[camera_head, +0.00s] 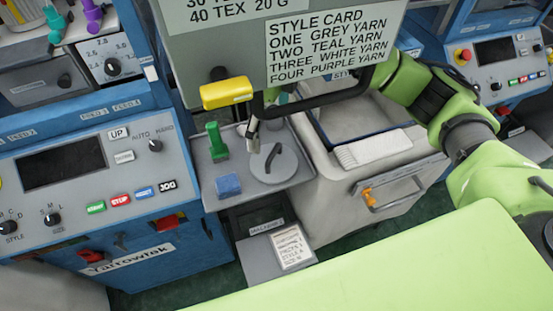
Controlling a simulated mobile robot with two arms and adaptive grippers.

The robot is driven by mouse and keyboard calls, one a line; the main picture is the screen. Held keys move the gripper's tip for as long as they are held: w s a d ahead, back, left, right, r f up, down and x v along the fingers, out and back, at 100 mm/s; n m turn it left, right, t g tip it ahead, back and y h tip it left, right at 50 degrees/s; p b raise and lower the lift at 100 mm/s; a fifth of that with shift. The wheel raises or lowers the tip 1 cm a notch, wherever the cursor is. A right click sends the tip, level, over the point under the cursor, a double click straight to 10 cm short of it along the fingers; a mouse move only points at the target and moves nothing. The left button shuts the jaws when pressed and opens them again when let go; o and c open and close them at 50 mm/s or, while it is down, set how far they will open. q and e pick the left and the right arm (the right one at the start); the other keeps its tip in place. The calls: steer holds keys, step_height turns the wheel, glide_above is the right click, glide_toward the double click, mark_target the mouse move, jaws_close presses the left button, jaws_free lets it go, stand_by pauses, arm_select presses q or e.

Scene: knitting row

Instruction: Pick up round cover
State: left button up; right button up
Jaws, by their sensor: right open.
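The round cover (264,171) is a flat grey disc with a dark bent handle on top. It lies on a grey shelf (298,176) between the blue machine and a light grey cabinet. My right arm comes in from the right, and its gripper (253,131) hangs just above the back left of the cover. The gripper is open and looks empty, apart from the handle. Its upper part is hidden by the hanging card panel and dark bar. My left gripper is not in view.
A green clamp-like piece (216,142) and a blue block (228,185) sit left of the cover. A yellow handle (227,93) and the style card panel (220,45) overhang the shelf.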

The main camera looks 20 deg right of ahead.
mark_target(274, 152)
steer(key=f+p, duration=0.1)
steer(key=f, duration=0.4)
steer(key=f+p, duration=0.1)
steer(key=f, duration=0.2)
steer(key=shift+d+f+p, duration=0.1)
steer(key=shift+d+p, duration=0.2)
steer(key=shift+p, duration=0.05)
step_height(274, 152, down, 5)
steer(key=p, duration=0.3)
steer(key=shift+w+d+r, duration=0.1)
steer(key=shift+r, duration=0.1)
steer(key=shift+f, duration=0.45)
steer(key=c, duration=2)
